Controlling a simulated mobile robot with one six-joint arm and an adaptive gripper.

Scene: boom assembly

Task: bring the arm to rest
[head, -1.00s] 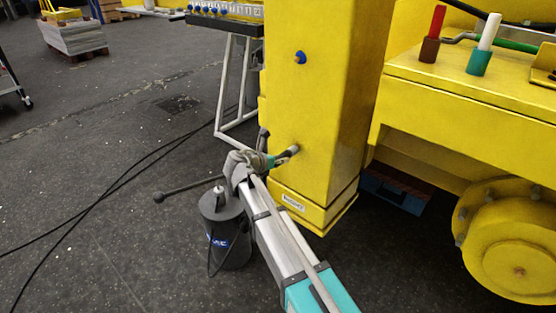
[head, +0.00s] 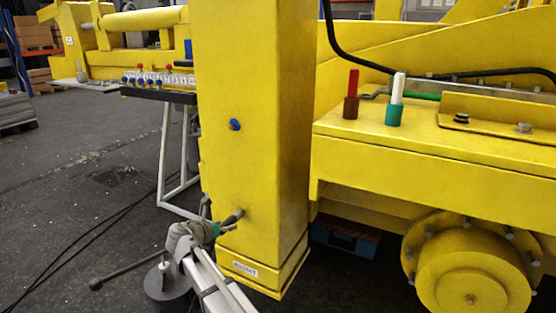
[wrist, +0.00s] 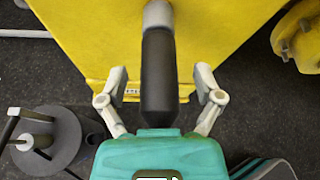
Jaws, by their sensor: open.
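My gripper (wrist: 160,98) is open in the wrist view, with one finger on each side of a dark cylindrical handle (wrist: 158,75). Gaps show between the fingers and the handle. The handle's grey end meets the yellow column (wrist: 110,35). In the head view the handle (head: 233,216) sticks out of the lower part of the yellow column (head: 255,90). My gripper (head: 216,228) is beside it, small and partly hidden by my arm, which reaches up from the bottom edge.
A dark round-based stand with a rod (wrist: 62,130) is close left of my gripper. Yellow machinery with a round hub (head: 475,280) is at the right. A red peg (head: 352,92) and a white peg (head: 397,98) stand on its ledge. Open floor lies left, with cables.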

